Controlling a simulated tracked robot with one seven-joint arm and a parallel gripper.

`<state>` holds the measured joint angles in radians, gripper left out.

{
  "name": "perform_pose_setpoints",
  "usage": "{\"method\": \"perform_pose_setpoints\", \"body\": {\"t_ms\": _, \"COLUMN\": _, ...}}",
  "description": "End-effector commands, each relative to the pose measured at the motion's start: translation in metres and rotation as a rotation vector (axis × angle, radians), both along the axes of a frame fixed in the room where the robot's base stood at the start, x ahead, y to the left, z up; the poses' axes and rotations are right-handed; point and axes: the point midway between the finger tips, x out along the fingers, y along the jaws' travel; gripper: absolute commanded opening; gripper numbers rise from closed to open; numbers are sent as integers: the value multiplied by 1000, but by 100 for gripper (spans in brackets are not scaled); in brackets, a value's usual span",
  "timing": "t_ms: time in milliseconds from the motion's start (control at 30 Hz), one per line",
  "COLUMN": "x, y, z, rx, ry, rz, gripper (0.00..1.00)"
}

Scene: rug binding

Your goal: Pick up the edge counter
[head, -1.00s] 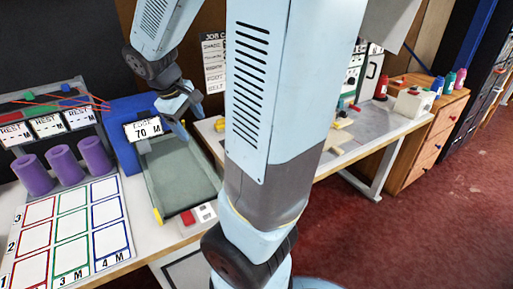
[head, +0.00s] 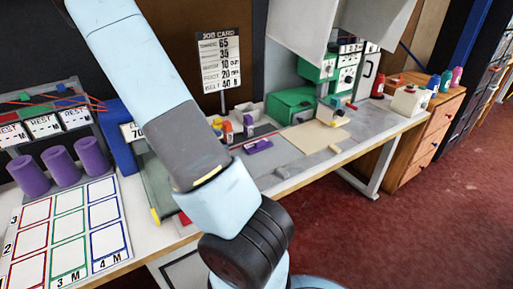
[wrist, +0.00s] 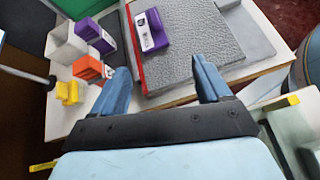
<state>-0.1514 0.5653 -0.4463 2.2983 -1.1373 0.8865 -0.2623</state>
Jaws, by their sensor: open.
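A small purple block with a white label (wrist: 151,30) lies on a grey textured plate (wrist: 205,40) in the wrist view, near the plate's red left edge. It appears to be the edge counter, but its label is too small to read. The purple block also shows in the head view (head: 258,146), on the bench. My gripper (wrist: 160,64) is open and empty in the wrist view. Its fingers are wide apart, and the purple block appears between and beyond the fingertips, not touched. My gripper is out of the head view.
An orange box (wrist: 88,68), a purple box (wrist: 93,36), a white box (wrist: 66,40) and yellow pieces (wrist: 67,92) stand left of the plate. Purple spools (head: 62,165) stand at the left. The plate beside the purple block is clear.

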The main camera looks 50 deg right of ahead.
Motion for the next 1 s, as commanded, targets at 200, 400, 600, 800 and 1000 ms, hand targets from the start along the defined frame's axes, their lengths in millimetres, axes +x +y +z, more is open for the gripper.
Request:
{"method": "perform_pose_setpoints", "body": {"t_ms": 200, "x": 5, "y": -22, "z": -28, "rx": -67, "ry": 158, "rz": 99, "gripper": 77}}
{"method": "perform_pose_setpoints", "body": {"t_ms": 400, "x": 7, "y": -30, "z": -36, "rx": -87, "ry": 212, "rz": 136, "gripper": 77}}
{"method": "perform_pose_setpoints", "body": {"t_ms": 600, "x": 1, "y": -49, "z": -45, "rx": -90, "ry": 220, "rz": 137, "gripper": 77}}
{"method": "perform_pose_setpoints", "body": {"t_ms": 800, "x": -9, "y": -79, "z": -58, "rx": -89, "ry": 219, "rz": 137, "gripper": 77}}
{"method": "perform_pose_setpoints", "body": {"t_ms": 1000, "x": -15, "y": -101, "z": -68, "rx": -89, "ry": 217, "rz": 138, "gripper": 77}}
